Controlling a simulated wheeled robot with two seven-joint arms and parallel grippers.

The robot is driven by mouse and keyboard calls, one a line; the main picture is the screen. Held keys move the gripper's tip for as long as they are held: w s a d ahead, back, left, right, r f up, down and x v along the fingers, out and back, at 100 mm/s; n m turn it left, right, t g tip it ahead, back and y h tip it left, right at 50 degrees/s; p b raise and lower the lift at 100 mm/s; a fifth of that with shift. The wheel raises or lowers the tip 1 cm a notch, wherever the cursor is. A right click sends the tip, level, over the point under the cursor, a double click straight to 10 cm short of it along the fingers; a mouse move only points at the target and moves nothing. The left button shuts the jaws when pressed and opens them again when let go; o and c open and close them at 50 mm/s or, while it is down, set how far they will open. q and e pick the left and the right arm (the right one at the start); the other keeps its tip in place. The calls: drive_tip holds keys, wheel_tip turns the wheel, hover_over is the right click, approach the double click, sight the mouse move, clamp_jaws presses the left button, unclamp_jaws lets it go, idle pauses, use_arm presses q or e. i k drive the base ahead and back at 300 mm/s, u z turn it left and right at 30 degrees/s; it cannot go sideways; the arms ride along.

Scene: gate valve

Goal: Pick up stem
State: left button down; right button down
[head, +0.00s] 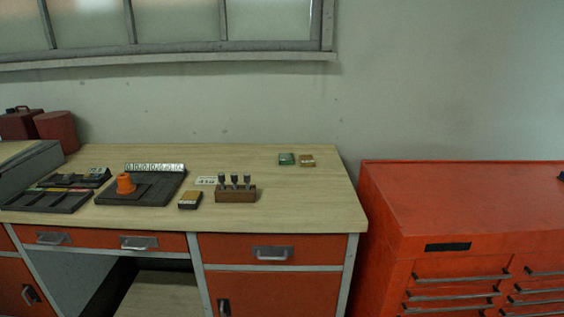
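Neither of my grippers shows in the head view. A small brown block (236,195) stands on the workbench, right of the middle, with three upright dark grey pieces (234,181) in it. These look like stems, but they are too small to be sure. An orange part (125,184), perhaps from the valve, stands on a dark tray (155,191) left of the block. A row of small pale pieces (155,167) lies along the tray's back edge.
The wooden workbench (305,214) is clear at right front. A small dark yellow-topped box (190,200) and a white label (206,181) lie near the block. Green (286,159) and brown (307,161) boxes lie behind. A red tool cabinet (470,205) stands at right.

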sight(234, 179)
drive_tip(key=u, duration=0.15)
drive_tip(key=i, duration=0.95)
drive_tip(key=u, duration=0.5)
